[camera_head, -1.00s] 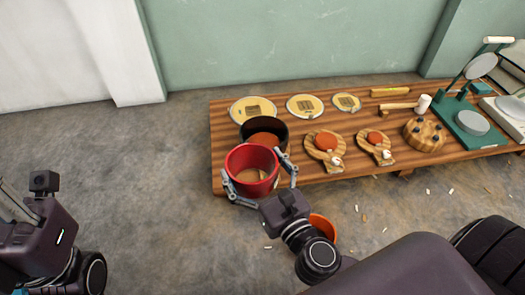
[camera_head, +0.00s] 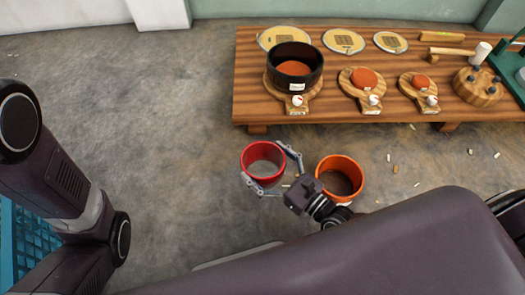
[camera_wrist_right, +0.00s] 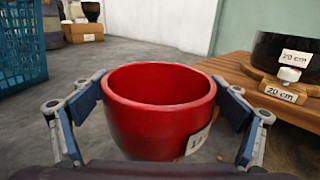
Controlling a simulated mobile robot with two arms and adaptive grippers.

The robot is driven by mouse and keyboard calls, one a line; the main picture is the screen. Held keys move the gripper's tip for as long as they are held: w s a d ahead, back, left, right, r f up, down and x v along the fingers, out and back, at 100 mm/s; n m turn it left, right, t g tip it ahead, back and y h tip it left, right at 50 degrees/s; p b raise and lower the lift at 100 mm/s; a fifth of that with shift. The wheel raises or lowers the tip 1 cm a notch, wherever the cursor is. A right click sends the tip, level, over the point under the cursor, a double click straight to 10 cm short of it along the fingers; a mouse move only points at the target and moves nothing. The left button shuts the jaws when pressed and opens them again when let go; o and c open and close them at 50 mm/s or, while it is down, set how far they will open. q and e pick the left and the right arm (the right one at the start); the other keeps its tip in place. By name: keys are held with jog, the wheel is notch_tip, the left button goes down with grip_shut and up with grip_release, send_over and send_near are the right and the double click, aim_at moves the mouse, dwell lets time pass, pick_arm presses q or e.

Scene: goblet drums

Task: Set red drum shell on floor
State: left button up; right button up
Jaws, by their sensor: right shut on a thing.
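The red drum shell (camera_head: 262,148) is an open ring, upright above or on the floor left of the orange shell; I cannot tell whether its base touches. My right gripper (camera_head: 266,164) is shut around it, one finger on each side. In the right wrist view the red shell (camera_wrist_right: 155,125) sits between the two fingers (camera_wrist_right: 160,98) with a partly hidden white label on its wall. Its lower edge is hidden there. Of my left arm only links show at the left of the head view; its gripper is out of view.
An orange shell (camera_head: 340,163) stands on the floor close to the right gripper. The low wooden bench (camera_head: 330,111) behind holds a dark shell (camera_head: 294,80), round skins, paddle-shaped boards and a mallet. Small chips lie at right. Floor to the left is clear. A blue crate (camera_wrist_right: 22,50) shows.

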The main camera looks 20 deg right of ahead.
jog(key=shift+f, duration=0.4)
notch_tip(320, 180, down, 8)
jog(key=b, duration=0.7)
jog(key=shift+b, duration=0.35)
jog(key=shift+f+b, duration=0.45)
jog(key=shift+f+b, duration=0.3)
jog(key=shift+b, duration=0.05)
jog(key=o, duration=1)
jog(key=shift+s, duration=0.1)
